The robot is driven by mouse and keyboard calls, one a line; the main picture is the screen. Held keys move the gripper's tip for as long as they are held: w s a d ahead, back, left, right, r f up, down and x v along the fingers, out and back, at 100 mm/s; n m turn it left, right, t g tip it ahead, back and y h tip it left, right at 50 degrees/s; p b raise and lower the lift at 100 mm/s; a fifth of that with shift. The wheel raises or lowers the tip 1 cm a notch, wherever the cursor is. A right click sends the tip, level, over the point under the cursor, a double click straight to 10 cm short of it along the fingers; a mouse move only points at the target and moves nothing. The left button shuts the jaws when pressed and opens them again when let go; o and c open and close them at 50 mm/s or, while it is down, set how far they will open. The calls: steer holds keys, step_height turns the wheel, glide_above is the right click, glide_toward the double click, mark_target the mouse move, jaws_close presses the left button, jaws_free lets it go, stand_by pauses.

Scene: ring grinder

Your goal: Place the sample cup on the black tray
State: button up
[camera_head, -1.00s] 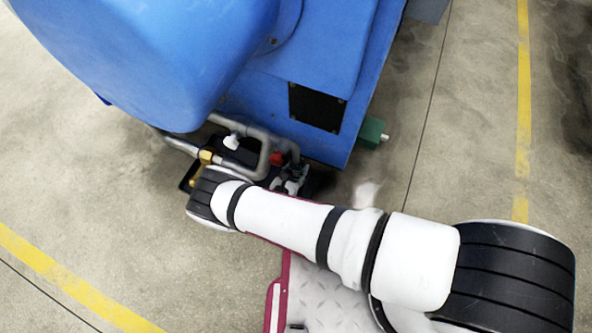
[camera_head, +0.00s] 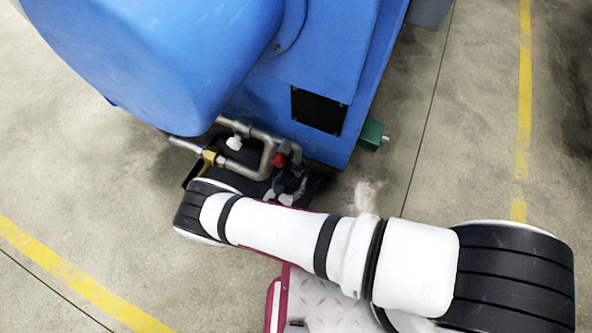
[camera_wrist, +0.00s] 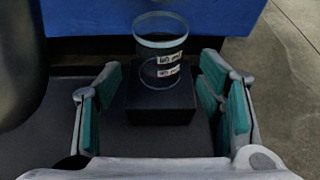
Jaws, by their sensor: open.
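The sample cup (camera_wrist: 160,50) is clear, with white printed labels. It stands upright on a small black block (camera_wrist: 160,108) in the wrist view. My gripper (camera_wrist: 162,82) is open, with teal-padded fingers left and right of the block and apart from it. The cup is between and beyond the fingers, and nothing is gripped. A dark flat surface (camera_wrist: 50,125) lies below the block; I cannot tell whether it or the block is the black tray. In the head view my arm hides much of this area, and the cup cannot be made out.
A large blue machine (camera_head: 320,60) stands behind the work area. Metal pipes (camera_head: 240,165) with a yellow fitting and a red part run low at its front. A green box (camera_head: 371,134) juts from its right side. Concrete floor with yellow lines is open around it.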

steer(key=p+v, duration=0.1)
steer(key=v, duration=0.5)
stand_by(0.5)
